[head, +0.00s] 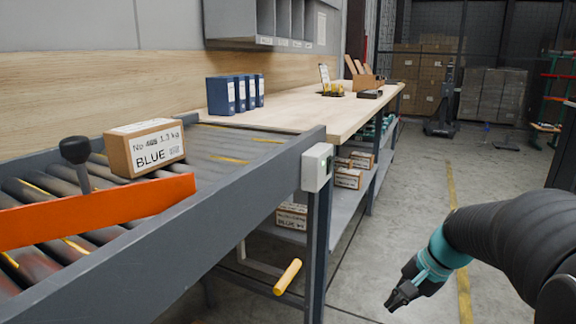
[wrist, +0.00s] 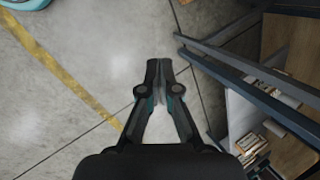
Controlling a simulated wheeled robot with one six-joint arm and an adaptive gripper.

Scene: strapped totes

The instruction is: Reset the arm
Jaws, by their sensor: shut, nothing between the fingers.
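My gripper (head: 398,299) hangs at the lower right of the head view, over bare floor and to the right of the roller conveyor. Its black fingers are together and hold nothing. In the wrist view the gripper (wrist: 159,64) points at the concrete floor with its fingertips close together. My arm enters from the right edge of the head view, dark with a teal band near the wrist.
A roller conveyor (head: 232,205) with a cardboard box labelled BLUE (head: 146,147) and an orange bar (head: 95,208) fills the left. A wooden bench (head: 300,112) runs behind it, with blue binders (head: 222,95). A yellow handle (head: 287,276) juts out below. The floor aisle is clear.

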